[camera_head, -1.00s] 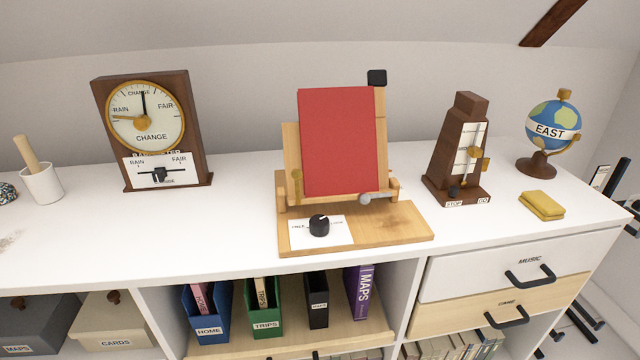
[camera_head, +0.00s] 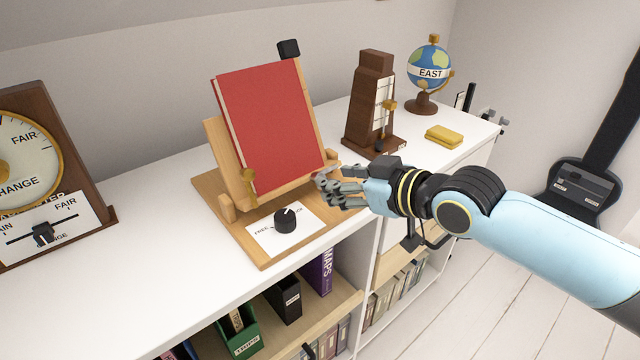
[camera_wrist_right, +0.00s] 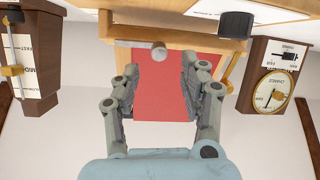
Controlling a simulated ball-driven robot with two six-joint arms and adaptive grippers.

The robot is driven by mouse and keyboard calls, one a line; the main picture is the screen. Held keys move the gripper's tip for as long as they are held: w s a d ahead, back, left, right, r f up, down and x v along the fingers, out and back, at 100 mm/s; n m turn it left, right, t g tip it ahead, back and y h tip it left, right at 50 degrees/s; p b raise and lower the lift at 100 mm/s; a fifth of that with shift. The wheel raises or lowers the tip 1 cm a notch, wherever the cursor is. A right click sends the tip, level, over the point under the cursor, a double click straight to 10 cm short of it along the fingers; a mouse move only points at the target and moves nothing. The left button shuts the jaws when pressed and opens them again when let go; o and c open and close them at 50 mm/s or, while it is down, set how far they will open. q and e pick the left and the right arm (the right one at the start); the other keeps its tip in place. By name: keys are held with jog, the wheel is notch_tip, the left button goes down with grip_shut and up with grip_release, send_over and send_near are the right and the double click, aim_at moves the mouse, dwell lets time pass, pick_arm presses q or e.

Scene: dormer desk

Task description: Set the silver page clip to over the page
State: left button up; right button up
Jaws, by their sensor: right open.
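The silver page clip (camera_wrist_right: 158,52) shows as a round grey knob at the ledge of the wooden book stand (camera_head: 222,210). In the head view it is largely hidden by my right gripper (camera_head: 328,184). The red book (camera_head: 270,125) leans upright on the stand. In the wrist view my right gripper (camera_wrist_right: 158,80) is open, its fingers on either side of the clip, with the red book behind; I cannot tell whether they touch it. My left gripper is not in view.
A black dial (camera_head: 285,220) sits on the stand's base. A metronome (camera_head: 372,100), a globe (camera_head: 429,75) and a yellow cloth-like block (camera_head: 443,135) stand to the right. A barometer (camera_head: 85,180) stands at left. White shelf top is clear between barometer and stand.

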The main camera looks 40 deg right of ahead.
aim_at(328, 172)
jog(key=x, duration=0.4)
jog(key=shift+f+b, duration=0.1)
jog(key=shift+b, duration=0.25)
jog(key=shift+w+f, duration=0.1)
jog(key=shift+w, duration=0.25)
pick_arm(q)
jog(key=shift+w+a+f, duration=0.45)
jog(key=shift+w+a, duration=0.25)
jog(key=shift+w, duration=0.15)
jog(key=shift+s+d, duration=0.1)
pick_arm(e)
jog(key=shift+c, duration=0.3)
jog(key=shift+c, duration=1.3)
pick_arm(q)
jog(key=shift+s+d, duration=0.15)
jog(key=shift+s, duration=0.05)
pick_arm(e)
grip_shut()
